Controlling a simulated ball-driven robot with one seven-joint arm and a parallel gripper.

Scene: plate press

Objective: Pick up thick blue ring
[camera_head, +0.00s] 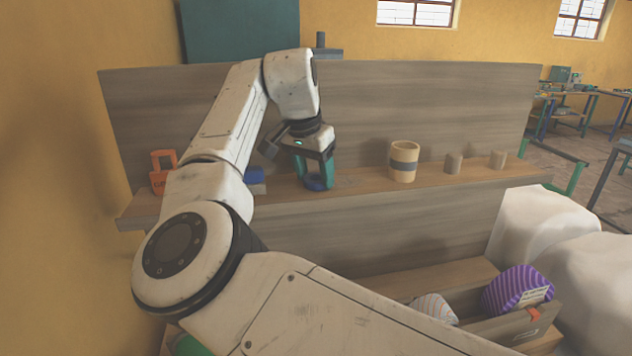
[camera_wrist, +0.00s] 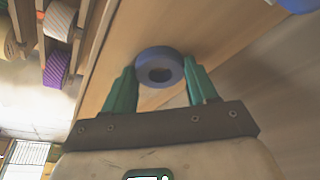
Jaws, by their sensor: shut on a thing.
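The thick blue ring (camera_wrist: 158,66) sits between the two teal fingers of my gripper (camera_wrist: 160,86) in the wrist view, with its dark centre hole showing. Both fingers touch its sides. In the head view the blue ring (camera_head: 318,183) shows low between the fingers of my gripper (camera_head: 316,172), at the wooden shelf. My gripper points down and is shut on the ring. The fingers hide part of the ring in the head view. I cannot tell whether the ring still touches the shelf.
A blue block (camera_head: 255,182) and an orange padlock-shaped thing (camera_head: 162,172) are left. A crate (camera_head: 520,325) with a purple striped roll (camera_head: 515,290) is below.

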